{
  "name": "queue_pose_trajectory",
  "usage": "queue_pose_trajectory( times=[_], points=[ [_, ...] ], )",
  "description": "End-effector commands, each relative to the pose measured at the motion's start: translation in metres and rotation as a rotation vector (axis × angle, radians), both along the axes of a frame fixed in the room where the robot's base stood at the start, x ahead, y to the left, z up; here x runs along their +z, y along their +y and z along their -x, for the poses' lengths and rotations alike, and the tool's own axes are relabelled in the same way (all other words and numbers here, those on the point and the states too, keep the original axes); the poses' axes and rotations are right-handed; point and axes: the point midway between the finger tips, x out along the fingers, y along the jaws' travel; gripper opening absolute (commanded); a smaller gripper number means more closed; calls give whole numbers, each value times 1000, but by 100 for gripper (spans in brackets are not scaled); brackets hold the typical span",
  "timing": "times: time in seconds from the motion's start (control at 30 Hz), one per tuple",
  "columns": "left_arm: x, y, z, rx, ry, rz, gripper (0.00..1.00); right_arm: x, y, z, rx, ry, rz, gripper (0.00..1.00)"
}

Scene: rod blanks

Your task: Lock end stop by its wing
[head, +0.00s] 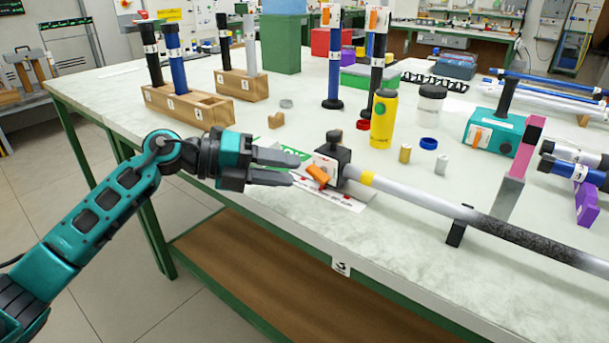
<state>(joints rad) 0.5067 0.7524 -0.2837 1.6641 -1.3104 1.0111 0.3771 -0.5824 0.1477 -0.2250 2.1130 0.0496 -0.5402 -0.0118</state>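The end stop (341,156) is a dark block with a white face, standing near the table's front edge at the end of a long rod. Its orange wing (318,175) sticks out low on the side facing my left gripper and looks tilted. The rod (411,190) is grey with a yellow band near the stop and a dark speckled stretch farther right. My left gripper (294,170) is open and empty, just left of the stop. Its two fingers point at the wing and appear apart from it. My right gripper is out of view.
A black support (459,227) and a pink post (515,176) stand by the rod. A yellow bottle (384,120) and small caps stand behind the stop. Wooden blocks (189,103) hold upright rods at the back left. A marked white sheet (342,198) lies under the stop.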

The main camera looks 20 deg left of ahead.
Motion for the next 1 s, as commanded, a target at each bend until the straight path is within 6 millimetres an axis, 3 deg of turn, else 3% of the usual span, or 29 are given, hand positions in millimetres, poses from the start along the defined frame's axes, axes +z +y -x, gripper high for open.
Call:
queue_pose_trajectory(
  times=[0.23,0.63,1.0],
  points=[
    [-10,-30,-15,0,0,2,37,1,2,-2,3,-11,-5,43],
    [-11,-37,-19,1,1,1,37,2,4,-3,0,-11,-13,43],
    [-11,-37,-19,0,1,0,3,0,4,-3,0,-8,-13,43]
  ],
)
